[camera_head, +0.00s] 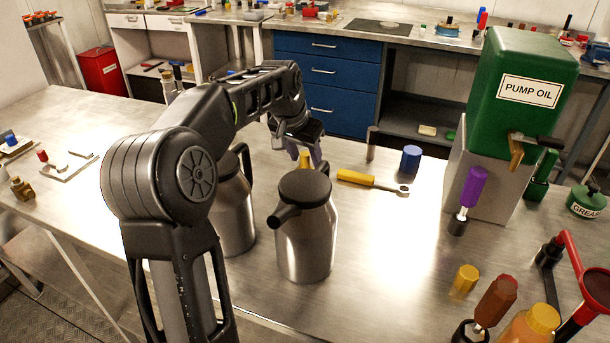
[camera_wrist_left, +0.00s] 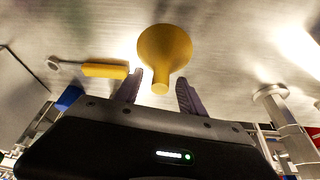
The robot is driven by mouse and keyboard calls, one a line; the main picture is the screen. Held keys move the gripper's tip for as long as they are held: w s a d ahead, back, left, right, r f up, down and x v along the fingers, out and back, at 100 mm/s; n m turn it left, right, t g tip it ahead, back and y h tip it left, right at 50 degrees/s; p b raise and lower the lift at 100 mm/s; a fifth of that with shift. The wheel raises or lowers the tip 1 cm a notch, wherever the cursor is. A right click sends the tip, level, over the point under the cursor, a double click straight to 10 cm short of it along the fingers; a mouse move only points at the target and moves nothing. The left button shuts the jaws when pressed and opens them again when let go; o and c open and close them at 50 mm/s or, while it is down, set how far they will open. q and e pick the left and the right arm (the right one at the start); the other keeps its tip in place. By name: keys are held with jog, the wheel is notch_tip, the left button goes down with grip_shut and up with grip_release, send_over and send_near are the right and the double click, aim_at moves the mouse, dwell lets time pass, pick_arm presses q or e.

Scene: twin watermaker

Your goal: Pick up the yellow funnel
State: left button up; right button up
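The yellow funnel (camera_wrist_left: 165,48) shows in the left wrist view with its wide end away from my gripper and its narrow spout toward it. My left gripper (camera_wrist_left: 158,92) is open, with one purple-grey finger on each side of the spout and gaps visible on both sides. In the head view only a small yellow part of the funnel (camera_head: 304,158) shows by my left gripper (camera_head: 300,148), behind the steel jugs. The rest of it is hidden there by the gripper and a jug. My right gripper is not in view.
Two steel jugs (camera_head: 306,240) with black lids stand in front of the left gripper. A yellow-handled wrench (camera_head: 365,180) and a blue cylinder (camera_head: 411,158) are to the right. A green pump oil tank (camera_head: 515,90) stands farther right.

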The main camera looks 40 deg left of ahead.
pick_arm(q)
grip_shut()
jog(key=shift+f, duration=0.1)
dwell(1.1)
